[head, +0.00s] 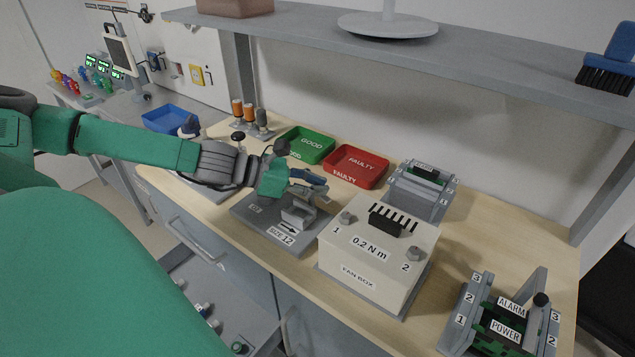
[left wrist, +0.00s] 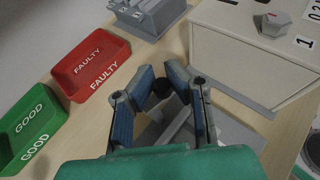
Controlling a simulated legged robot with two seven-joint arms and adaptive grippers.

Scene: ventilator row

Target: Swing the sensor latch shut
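My left gripper (head: 308,179) is over a grey fixture (head: 255,208) labelled "SIZE 12", and its green hand hides part of it. A small pale upright piece (head: 299,211) stands on the fixture just below the fingers. No part is marked as the sensor latch, and whether a latch here stands open or shut is unclear. My right gripper is not in view.
The fan box (head: 340,257) stands right of the fixture. Behind are a green GOOD tray (head: 317,133), a red FAULTY tray (head: 372,152) and a grey rack (head: 407,206). An ALARM/POWER rack (head: 470,297) stands front right. A shelf (head: 480,55) overhangs the bench.

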